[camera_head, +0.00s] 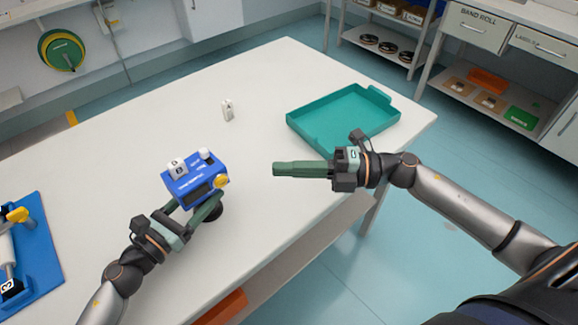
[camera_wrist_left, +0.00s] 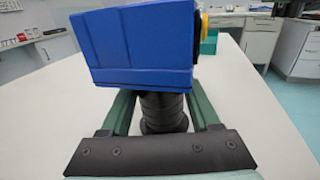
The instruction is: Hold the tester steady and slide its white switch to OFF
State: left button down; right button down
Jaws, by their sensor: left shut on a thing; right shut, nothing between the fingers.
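The tester is a blue box (camera_head: 196,181) with a dark display, a yellow knob on its right side and white parts on top. It stands on a black round base on the white table (camera_head: 110,150). One white part on top (camera_head: 206,154) may be the switch; its setting is too small to read. My left gripper (camera_head: 205,212) is shut on the tester's black stem (camera_wrist_left: 162,108), below the blue box (camera_wrist_left: 140,45) in the left wrist view. My right gripper (camera_head: 276,169) is shut and empty, in the air to the right of the tester.
A small white object (camera_head: 227,110) stands behind the tester. A teal tray (camera_head: 345,117) lies at the table's right end. A blue board (camera_head: 40,245) with a yellow-handled device lies at the left. The table between tester and tray is clear.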

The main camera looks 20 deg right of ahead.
pick_arm(q)
jog(key=shift+a, duration=0.1)
jog(key=shift+c, duration=0.2)
grip_release()
